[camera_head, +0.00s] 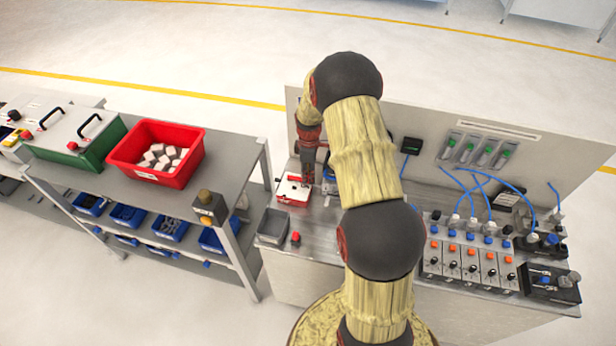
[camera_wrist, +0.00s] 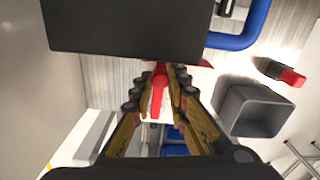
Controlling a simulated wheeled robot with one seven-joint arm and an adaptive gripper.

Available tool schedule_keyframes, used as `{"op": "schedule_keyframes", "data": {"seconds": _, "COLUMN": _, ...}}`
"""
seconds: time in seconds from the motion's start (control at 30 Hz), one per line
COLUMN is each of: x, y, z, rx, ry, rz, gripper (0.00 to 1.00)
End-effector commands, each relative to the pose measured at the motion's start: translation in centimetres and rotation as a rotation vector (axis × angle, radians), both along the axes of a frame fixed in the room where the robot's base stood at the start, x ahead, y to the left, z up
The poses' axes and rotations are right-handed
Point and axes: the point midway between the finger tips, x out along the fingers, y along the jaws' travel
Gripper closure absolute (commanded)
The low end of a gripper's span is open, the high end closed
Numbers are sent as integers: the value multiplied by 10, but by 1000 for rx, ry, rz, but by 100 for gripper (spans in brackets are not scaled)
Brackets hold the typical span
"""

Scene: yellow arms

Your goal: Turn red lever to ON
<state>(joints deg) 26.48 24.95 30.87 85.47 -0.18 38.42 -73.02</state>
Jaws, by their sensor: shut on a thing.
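The red lever (camera_wrist: 158,96) shows in the wrist view between the two fingers of my gripper (camera_wrist: 161,80). The fingers are shut on it. The lever's base is mostly hidden behind a dark block at the top of that view. In the head view the red-and-white lever box (camera_head: 292,192) sits at the left end of the grey workbench (camera_head: 335,240). My arm reaches down over it, and the fingertips and lever are hard to make out there. I cannot read any ON marking.
A grey bin (camera_head: 272,225) stands in front of the lever box; it also shows in the wrist view (camera_wrist: 232,112). A small red-topped part (camera_head: 295,238) lies beside it. A panel (camera_head: 470,262) with several switches and blue hoses is to the right. A shelf holds a red crate (camera_head: 122,158).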

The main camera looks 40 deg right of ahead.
Motion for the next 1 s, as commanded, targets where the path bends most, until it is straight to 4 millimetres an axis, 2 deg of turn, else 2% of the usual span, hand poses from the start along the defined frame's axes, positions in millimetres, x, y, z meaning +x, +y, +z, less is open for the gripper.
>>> {"op": "schedule_keyframes", "data": {"seconds": 0.53, "x": 3, "y": -2, "z": 1, "rx": -2, "ry": -4, "rz": 22, "gripper": 100}}
{"op": "schedule_keyframes", "data": {"seconds": 0.57, "x": 3, "y": -2, "z": 1, "rx": -2, "ry": -4, "rz": 22, "gripper": 82}}
{"op": "schedule_keyframes", "data": {"seconds": 0.87, "x": 2, "y": -1, "z": 1, "rx": -1, "ry": -2, "rz": 21, "gripper": 65}}
{"op": "schedule_keyframes", "data": {"seconds": 1.0, "x": 1, "y": -1, "z": 0, "rx": 0, "ry": -1, "rz": 21, "gripper": 65}}
